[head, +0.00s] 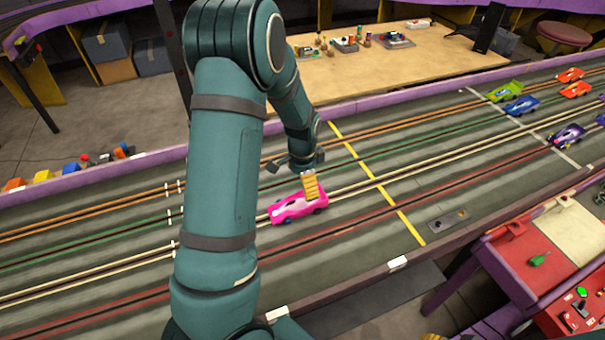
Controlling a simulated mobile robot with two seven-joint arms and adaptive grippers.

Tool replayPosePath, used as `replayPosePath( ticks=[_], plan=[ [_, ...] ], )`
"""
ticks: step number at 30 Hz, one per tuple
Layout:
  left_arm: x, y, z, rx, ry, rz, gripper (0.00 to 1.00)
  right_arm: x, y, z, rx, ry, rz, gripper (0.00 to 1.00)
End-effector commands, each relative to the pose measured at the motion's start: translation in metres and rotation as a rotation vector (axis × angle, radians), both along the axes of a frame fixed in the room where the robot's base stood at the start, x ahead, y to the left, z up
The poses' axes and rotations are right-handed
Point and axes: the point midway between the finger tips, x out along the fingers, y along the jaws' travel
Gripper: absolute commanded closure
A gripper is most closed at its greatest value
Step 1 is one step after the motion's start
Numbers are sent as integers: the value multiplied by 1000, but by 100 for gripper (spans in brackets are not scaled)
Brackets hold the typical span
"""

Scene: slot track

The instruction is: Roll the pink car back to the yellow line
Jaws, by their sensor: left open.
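The pink car (293,209) sits on the grey slot track (125,222), on the lane with pale slot lines. It is left of the yellow line (377,184), with a clear stretch of lane between them. My left gripper (310,187) is open, its yellow fingertip pad pointing down at the right end of the car. The pad overlaps the car in this view; I cannot tell whether it touches. The other finger is not clearly seen. My right gripper is out of view.
Several other cars, including a green car (504,92) and a blue car (521,105), stand far right near a white line (520,125). A purple-edged wall (400,97) borders the track's far side. A small grey plate (447,220) lies right of the yellow line.

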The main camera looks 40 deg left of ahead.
Motion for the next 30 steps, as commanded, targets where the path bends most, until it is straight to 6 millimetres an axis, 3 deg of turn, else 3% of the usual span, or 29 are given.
replayPosePath(
  ticks=[6, 15, 21, 30],
  plan=[
    [-1, 0, -44, 0, 3, 0, 0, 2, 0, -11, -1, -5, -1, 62],
    [-1, 0, -89, 0, 2, 0, 0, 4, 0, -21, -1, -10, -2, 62],
    [0, 0, -102, 0, 0, 1, 0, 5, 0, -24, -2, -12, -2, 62],
    [0, 0, -104, 0, -1, 0, 0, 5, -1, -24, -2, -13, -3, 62]
  ],
)
